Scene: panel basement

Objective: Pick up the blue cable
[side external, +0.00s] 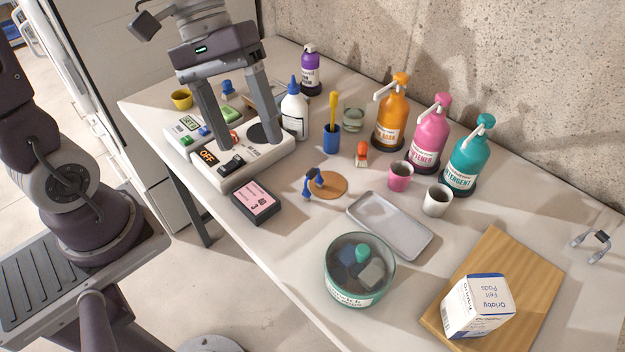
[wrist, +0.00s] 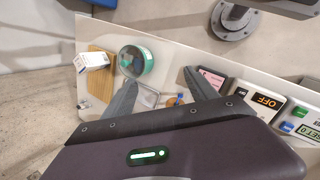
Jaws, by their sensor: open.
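My gripper (side external: 243,142) is open and empty, fingers pointing down over the white switch panel (side external: 222,178), left of and behind the cable. In the wrist view my gripper (wrist: 160,78) shows both fingers wide apart.
A pink-labelled black box (side external: 255,200), grey tray (side external: 390,224), glass bowl (side external: 358,270), pink cup (side external: 400,176) and orange-capped item (side external: 361,155) surround the coaster. Tall pump bottles (side external: 392,118) line the wall. A white box (side external: 478,305) sits on a wooden board (side external: 500,265).

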